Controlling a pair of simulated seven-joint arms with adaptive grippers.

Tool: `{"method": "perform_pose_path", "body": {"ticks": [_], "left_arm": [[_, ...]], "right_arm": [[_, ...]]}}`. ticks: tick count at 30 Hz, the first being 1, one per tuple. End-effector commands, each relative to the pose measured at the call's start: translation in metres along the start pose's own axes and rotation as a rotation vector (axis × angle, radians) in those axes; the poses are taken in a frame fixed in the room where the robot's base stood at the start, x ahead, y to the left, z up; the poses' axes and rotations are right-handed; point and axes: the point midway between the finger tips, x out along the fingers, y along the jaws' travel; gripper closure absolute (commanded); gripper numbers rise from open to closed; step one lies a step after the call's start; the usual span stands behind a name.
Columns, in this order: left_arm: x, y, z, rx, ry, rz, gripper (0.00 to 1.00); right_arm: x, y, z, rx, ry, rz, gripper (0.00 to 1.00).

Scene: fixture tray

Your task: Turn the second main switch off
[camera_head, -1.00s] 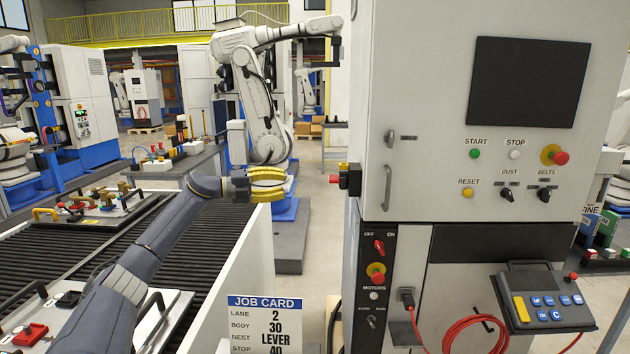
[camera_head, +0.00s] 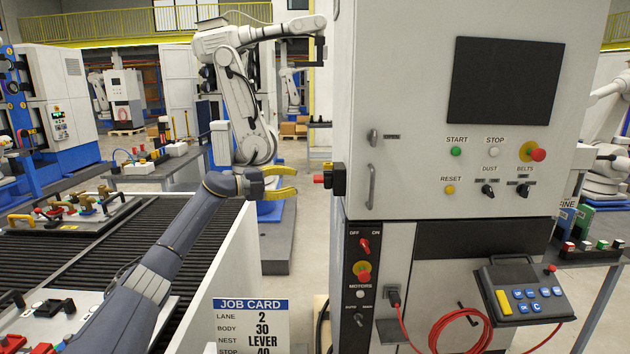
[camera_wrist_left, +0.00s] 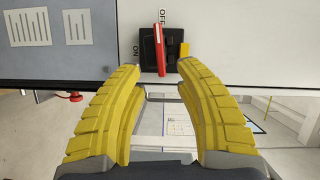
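A switch with a red lever (camera_head: 319,179) and a black housing (camera_head: 340,179) sticks out from the left side of the grey cabinet. In the left wrist view its red lever (camera_wrist_left: 161,42) stands over the black base (camera_wrist_left: 149,48), with a yellow piece beside it. OFF is printed above it and ON to its left. My left gripper (camera_head: 296,181) is open and empty, just left of the lever. In the left wrist view its yellow fingertips (camera_wrist_left: 159,68) lie either side of the lever's near end, apparently without contact. My right gripper is out of view.
The cabinet (camera_head: 415,60) front carries another red OFF/ON switch (camera_head: 364,245), a red knob on yellow (camera_head: 363,271) and several buttons. A conveyor (camera_head: 190,240) lies left. The gap before the cabinet's side is clear.

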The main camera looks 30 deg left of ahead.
Motion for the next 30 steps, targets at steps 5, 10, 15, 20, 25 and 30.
{"method": "perform_pose_path", "body": {"ticks": [5, 10, 15, 20, 25, 30], "left_arm": [[0.033, -0.001, -0.001, -0.001, 0.002, -0.003, 0.66], [0.057, -0.001, 0.0, -0.001, 0.001, -0.002, 0.66], [0.074, -0.001, 0.0, -0.001, 0.0, -0.002, 0.66], [0.083, 0.0, 0.0, 0.0, -0.001, 0.0, 0.66], [0.085, 0.0, 0.0, 0.001, -0.001, 0.0, 0.66], [0.085, 0.0, 0.0, 0.001, -0.001, 0.0, 0.66]], "right_arm": [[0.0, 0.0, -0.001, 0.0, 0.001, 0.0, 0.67], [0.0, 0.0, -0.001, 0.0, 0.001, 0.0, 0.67], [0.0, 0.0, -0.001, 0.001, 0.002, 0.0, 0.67], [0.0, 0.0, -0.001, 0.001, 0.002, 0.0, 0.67], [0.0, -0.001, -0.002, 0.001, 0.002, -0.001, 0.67], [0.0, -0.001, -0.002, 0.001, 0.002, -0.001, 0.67]]}}
